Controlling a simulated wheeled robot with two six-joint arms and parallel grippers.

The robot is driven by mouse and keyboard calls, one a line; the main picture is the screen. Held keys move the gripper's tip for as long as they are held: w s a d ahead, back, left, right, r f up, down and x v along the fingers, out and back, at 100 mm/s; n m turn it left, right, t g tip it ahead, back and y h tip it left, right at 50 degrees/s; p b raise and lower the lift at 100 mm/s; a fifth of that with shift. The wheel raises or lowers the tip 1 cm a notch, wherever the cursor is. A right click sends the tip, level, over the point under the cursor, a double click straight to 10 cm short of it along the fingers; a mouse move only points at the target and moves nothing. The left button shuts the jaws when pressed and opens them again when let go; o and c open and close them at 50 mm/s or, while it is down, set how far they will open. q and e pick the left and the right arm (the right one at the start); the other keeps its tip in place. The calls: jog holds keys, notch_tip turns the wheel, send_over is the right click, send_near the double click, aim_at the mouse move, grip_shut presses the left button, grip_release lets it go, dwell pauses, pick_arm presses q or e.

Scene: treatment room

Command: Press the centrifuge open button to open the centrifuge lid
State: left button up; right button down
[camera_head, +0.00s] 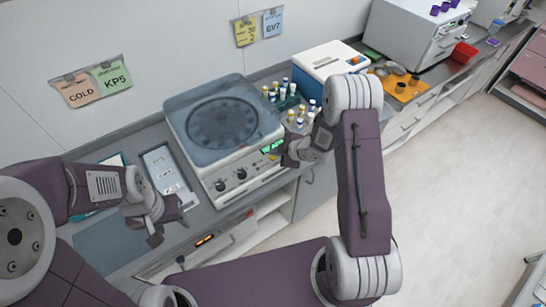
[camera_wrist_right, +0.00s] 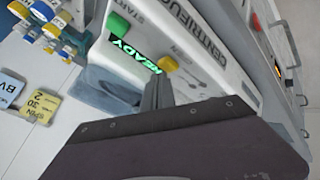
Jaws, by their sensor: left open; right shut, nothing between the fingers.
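The white centrifuge (camera_head: 245,165) stands on the counter, its grey see-through lid (camera_head: 222,120) shut over a dark round rotor. In the right wrist view its front panel carries a green button (camera_wrist_right: 118,25) by the word START, a green-lit READY display (camera_wrist_right: 135,55) and a yellow button (camera_wrist_right: 168,65). My right gripper (camera_head: 287,158) is shut and empty at the panel's right end. Its fingertips (camera_wrist_right: 158,80) are just below the yellow button; I cannot tell if they touch it. My left gripper (camera_head: 170,222) is open and empty above the counter's front left.
Several capped tubes stand in racks (camera_head: 285,103) right of the centrifuge, close to my right arm. A grey tray (camera_head: 165,170) lies left of the centrifuge. An orange mat (camera_head: 405,90) with small bowls lies farther right.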

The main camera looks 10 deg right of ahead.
aim_at(275, 158)
jog(key=shift+f+b, duration=0.5)
dwell(0.7)
jog(key=shift+r+p, duration=0.85)
jog(key=shift+r, duration=0.1)
jog(key=shift+r, duration=0.1)
notch_tip(275, 158, up, 5)
jog(key=p, duration=0.4)
dwell(0.6)
